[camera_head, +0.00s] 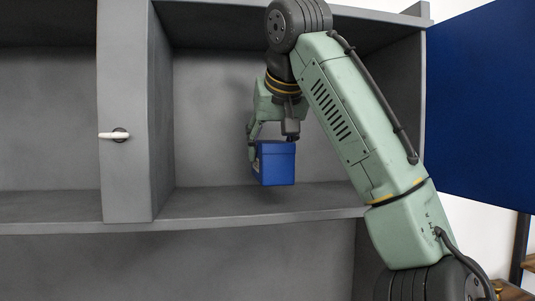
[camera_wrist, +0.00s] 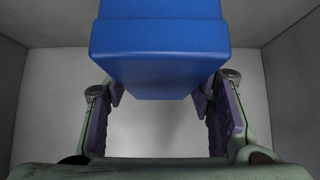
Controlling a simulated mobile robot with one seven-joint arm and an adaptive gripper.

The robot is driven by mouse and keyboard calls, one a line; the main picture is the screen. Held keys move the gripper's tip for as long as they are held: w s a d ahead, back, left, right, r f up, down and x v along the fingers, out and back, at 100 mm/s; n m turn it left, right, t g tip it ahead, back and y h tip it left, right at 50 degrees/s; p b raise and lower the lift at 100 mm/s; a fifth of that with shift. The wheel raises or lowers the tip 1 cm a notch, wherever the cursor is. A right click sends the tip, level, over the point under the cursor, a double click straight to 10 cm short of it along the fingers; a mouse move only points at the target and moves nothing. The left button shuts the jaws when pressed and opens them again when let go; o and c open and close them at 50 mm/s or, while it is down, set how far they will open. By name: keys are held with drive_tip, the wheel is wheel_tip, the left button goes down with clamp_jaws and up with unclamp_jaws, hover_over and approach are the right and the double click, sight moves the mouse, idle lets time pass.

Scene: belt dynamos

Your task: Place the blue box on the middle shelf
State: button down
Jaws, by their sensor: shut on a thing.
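The blue box (camera_head: 277,164) is inside the grey cabinet's right compartment, above the shelf board (camera_head: 250,203). It looks upright and close over the board; I cannot tell for sure whether it touches. My gripper (camera_head: 256,146) reaches in from above and is shut on the blue box. In the wrist view the blue box (camera_wrist: 160,50) fills the top middle, between the two purple-padded fingers (camera_wrist: 160,112). The far side of the box is hidden.
A grey upright panel with a white handle (camera_head: 114,135) stands left of the compartment. A dark blue panel (camera_head: 480,105) stands open at the right. The compartment's side walls are close by; shelf room beside the box looks clear.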

drive_tip(key=shift+w+a, duration=0.25)
drive_tip(key=shift+w, duration=0.05)
drive_tip(key=shift+w+f, duration=0.1)
drive_tip(key=shift+f, duration=0.05)
wheel_tip(320, 180, down, 3)
drive_tip(key=shift+r, duration=0.1)
drive_tip(key=shift+a+f, duration=0.1)
drive_tip(key=shift+f, duration=0.1)
drive_tip(key=shift+f, duration=0.2)
drive_tip(key=c, duration=0.7)
unclamp_jaws()
